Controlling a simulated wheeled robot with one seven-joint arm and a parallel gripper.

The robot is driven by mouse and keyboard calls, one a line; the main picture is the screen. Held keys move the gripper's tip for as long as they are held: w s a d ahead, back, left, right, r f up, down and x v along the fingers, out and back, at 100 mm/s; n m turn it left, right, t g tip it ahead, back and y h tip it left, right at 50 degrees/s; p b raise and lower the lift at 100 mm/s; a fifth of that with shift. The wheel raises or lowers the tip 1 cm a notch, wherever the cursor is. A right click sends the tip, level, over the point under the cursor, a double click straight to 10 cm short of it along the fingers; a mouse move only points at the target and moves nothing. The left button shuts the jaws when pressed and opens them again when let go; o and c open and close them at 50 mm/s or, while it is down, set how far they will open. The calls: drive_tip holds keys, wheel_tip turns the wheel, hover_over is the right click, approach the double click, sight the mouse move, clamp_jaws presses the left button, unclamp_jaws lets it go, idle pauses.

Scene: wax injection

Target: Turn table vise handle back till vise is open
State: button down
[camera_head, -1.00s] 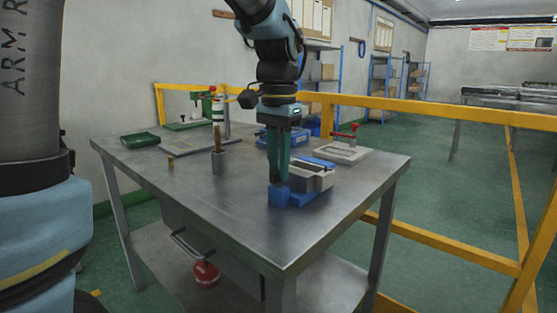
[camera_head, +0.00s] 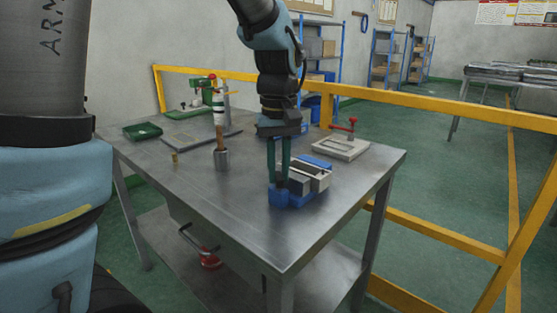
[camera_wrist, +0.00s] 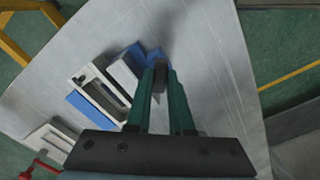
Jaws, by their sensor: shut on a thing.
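The table vise (camera_head: 317,176), with a blue base and light grey jaws, lies on the metal table (camera_head: 235,195). Its jaws and dark slot also show left of my gripper in the wrist view (camera_wrist: 98,92). My gripper (camera_head: 279,184) points straight down at the vise's near blue end. Its two green fingers are on either side of a small dark piece, the vise handle (camera_wrist: 160,76), and are shut on it. The fingers hide much of the handle. I cannot tell exactly how wide the jaw gap is.
A fixture with a red clamp (camera_head: 343,147) stands behind the vise. The table's front is clear. A yellow rail (camera_head: 440,112) runs behind.

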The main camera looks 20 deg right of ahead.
drive_tip(key=n+p, duration=0.3)
drive_tip(key=n, duration=0.1)
drive_tip(key=shift+r, duration=0.15)
drive_tip(key=shift+n+p, duration=0.9)
drive_tip(key=shift+n, duration=0.7)
drive_tip(key=shift+w, duration=0.1)
drive_tip(key=c, duration=0.8)
unclamp_jaws()
